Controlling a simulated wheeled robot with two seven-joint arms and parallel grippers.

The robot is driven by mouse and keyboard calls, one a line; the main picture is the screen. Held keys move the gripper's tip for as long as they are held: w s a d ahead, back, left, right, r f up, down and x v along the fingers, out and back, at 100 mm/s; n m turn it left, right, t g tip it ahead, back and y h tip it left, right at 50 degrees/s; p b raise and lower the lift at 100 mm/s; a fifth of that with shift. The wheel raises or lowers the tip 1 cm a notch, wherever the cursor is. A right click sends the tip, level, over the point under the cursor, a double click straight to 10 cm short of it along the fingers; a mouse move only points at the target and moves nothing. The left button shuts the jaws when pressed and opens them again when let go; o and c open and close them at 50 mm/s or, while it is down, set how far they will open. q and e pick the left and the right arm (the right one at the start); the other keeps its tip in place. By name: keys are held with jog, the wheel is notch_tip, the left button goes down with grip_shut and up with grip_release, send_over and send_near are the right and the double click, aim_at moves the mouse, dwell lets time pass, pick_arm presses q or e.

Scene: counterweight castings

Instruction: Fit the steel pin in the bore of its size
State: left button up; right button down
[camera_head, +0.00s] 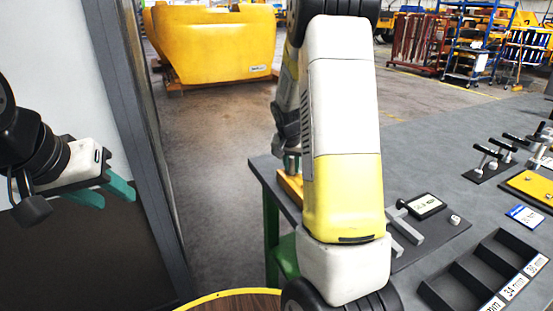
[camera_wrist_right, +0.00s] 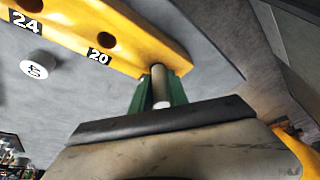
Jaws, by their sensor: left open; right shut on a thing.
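The steel pin (camera_wrist_right: 160,88) is a grey cylinder held between the green fingers of my right gripper (camera_wrist_right: 158,92) in the right wrist view. The yellow block (camera_wrist_right: 130,40) has dark bores, with the labels 24 and 20 beside two of them. The pin's far end meets the block's edge in that view; I cannot tell whether it is in a bore. In the head view, my right gripper (camera_head: 291,163) is at the yellow block (camera_head: 290,187), largely behind my own arm, and the pin is hidden. My left gripper (camera_head: 115,197) is open and empty at the left.
A dark tray (camera_head: 480,272) with compartments and size labels stands on the grey bench (camera_head: 425,150) at the lower right. Toggle clamps (camera_head: 488,155), a display box (camera_head: 424,206) and a yellow plate (camera_head: 530,188) are also on it. The middle of the bench is clear.

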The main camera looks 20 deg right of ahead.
aim_at(291, 162)
jog(key=shift+f, duration=0.25)
jog(key=c, duration=1.2)
grip_release()
jog(key=shift+v, duration=3.9)
jog(key=shift+r, duration=0.1)
jog(key=s+a+r+n+y, duration=0.1)
jog(key=s+a+r, duration=0.3)
jog(key=s, duration=0.4)
jog(key=s+a+r+n+t+y, duration=0.1)
jog(key=s+a+r+n+y, duration=0.1)
jog(key=s, duration=0.7)
jog(key=s+a+r+n+t+y, duration=0.1)
jog(key=s+a+r+n, duration=0.2)
jog(key=s+a+r, duration=0.3)
jog(key=s+a, duration=0.1)
jog(key=s, duration=0.1)
jog(key=shift+s+a+n+y, duration=0.3)
jog(key=shift+s+a+n, duration=0.05)
jog(key=shift+n, duration=0.05)
